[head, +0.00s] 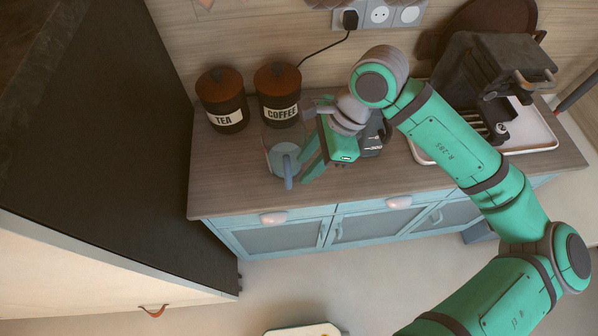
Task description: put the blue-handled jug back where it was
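The jug (284,150) is clear glass with a blue handle (288,171). In the head view it is at the counter's front left, below the coffee canister, with its handle toward the front edge. My gripper (309,162) comes from the right, and its green fingers are at the jug's right side. The glass is see-through and the fingers overlap closely, so I cannot tell whether they touch or grip the jug. I also cannot tell whether its base rests on the counter.
A tea canister (222,100) and a coffee canister (279,94) stand behind the jug. A dark appliance (371,134) is partly hidden behind my gripper. A coffee machine (492,75) sits on a white tray (537,140) at right. The wooden counter (226,180) is bare at front left.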

